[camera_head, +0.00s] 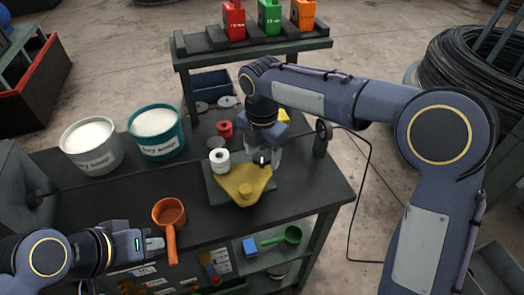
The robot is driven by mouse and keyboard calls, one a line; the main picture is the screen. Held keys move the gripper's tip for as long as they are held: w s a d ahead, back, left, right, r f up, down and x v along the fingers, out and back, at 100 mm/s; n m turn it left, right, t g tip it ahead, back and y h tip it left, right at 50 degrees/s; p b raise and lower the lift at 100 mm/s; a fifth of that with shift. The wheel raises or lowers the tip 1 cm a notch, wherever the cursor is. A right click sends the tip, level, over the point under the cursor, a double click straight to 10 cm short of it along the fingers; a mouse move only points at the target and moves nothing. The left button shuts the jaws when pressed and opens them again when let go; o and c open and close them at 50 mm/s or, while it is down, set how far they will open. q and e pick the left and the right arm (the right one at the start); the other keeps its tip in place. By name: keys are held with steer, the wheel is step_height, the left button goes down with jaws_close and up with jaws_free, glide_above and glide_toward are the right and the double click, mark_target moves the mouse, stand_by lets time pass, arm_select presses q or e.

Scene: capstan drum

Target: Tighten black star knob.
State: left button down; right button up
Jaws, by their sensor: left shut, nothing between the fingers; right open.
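My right gripper (263,159) points down over the plate's back right part, fingers open. A small dark piece shows between its fingertips; it may be the black star knob, but the fingers partly cover it and I cannot tell whether they touch it. My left gripper (158,244) is shut and empty at the front left, close to the handle of an orange ladle (169,221).
Two buckets of white material, grey (91,160) and teal (156,146), stand at the back left. A red spool (224,129) and several grey discs lie behind the plate. A raised shelf (270,47) carries red, green and orange blocks. The bench's right front is clear.

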steer(key=c, duration=1)
